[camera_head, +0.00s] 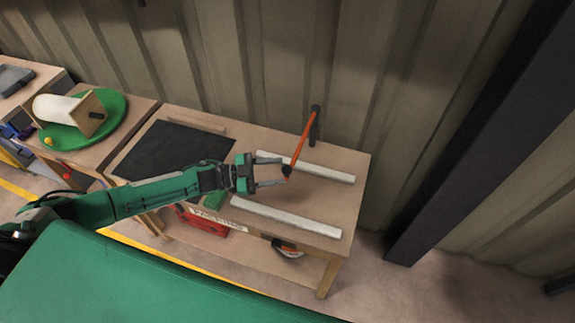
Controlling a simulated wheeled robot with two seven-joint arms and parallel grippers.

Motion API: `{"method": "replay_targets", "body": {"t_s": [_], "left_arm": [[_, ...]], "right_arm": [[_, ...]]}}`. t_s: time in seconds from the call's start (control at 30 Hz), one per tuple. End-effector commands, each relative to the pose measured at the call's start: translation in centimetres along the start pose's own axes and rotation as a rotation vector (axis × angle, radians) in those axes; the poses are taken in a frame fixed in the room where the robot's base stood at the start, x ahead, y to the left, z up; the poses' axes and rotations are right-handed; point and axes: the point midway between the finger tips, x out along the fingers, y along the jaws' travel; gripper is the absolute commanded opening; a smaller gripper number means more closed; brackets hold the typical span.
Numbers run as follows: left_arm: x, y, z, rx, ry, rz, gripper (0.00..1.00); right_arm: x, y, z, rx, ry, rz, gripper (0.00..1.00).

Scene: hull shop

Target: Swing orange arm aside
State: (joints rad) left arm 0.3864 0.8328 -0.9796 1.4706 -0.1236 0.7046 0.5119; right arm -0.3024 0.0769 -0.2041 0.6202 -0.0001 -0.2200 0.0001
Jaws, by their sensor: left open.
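The orange arm (301,143) is a thin bar held above the wooden bench. Its far end meets a dark upright post (315,125) near the bench's back edge, and its near end carries a dark knob (287,171). My left gripper (279,171) reaches in from the left over the bench. Its two grey fingers are open, and the knob lies between or just beyond their tips; I cannot tell whether they touch it. My right gripper is not in view.
Two pale rails (290,217) lie on the bench (340,205). A black mat (172,150) covers its left part. A red box (205,222) sits below. A green round tray (118,108) stands on the left table. A corrugated wall (380,60) and dark column (440,190) bound the back and right.

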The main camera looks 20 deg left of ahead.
Motion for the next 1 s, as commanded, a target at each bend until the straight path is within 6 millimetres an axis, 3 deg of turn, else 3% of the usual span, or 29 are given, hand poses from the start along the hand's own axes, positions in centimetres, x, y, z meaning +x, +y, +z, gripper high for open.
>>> {"method": "replay_targets", "body": {"t_s": [0.23, 0.63, 0.67, 0.9, 1.0], "left_arm": [[3.2, -0.1, -0.1, 0.0, 0.0, -0.001, 0.46], [4.0, 0.0, 0.0, 0.0, -0.001, 0.0, 0.46], [4.0, 0.0, 0.0, 0.0, -0.001, 0.0, 0.44], [3.9, 0.0, 0.0, 0.0, -0.001, -0.001, 0.0], [3.9, 0.0, 0.0, 0.0, -0.001, -0.001, 0.0]], "right_arm": [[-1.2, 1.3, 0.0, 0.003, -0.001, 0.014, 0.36], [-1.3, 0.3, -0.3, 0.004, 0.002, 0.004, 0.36], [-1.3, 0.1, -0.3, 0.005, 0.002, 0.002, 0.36], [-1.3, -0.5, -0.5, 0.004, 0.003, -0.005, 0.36], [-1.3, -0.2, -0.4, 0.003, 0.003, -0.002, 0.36]]}}
